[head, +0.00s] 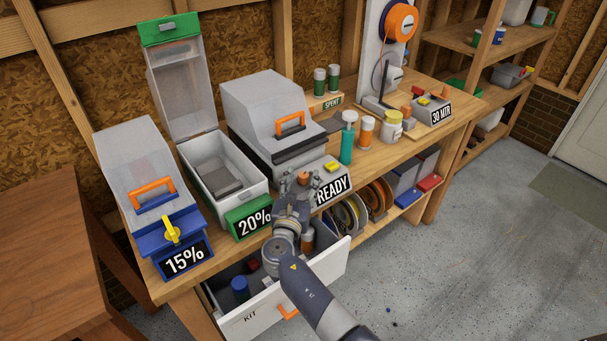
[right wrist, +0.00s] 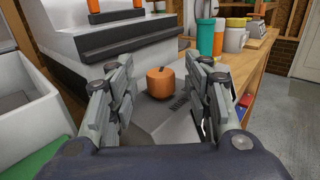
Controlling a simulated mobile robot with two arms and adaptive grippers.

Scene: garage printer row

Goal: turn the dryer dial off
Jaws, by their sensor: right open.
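The grey dryer (head: 265,105) stands on the wooden bench with an orange handle on its lid and a READY sign on its sloped front panel. Its orange dial (head: 305,176) is on that panel, partly hidden by my right gripper (head: 300,183). In the right wrist view the round orange dial (right wrist: 161,82) lies between and beyond the two spread fingers of the right gripper (right wrist: 163,72). The gripper is open and empty, with no finger seen touching the dial. A yellow button (head: 333,166) is beside the dial. My left gripper is not in view.
An open drawer (head: 334,264) marked KIT juts out below my right arm. An open green-trimmed 20% box (head: 213,152) and a blue 15% box (head: 137,165) stand left of the dryer. A teal bottle (head: 347,147) and jars stand close on its right.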

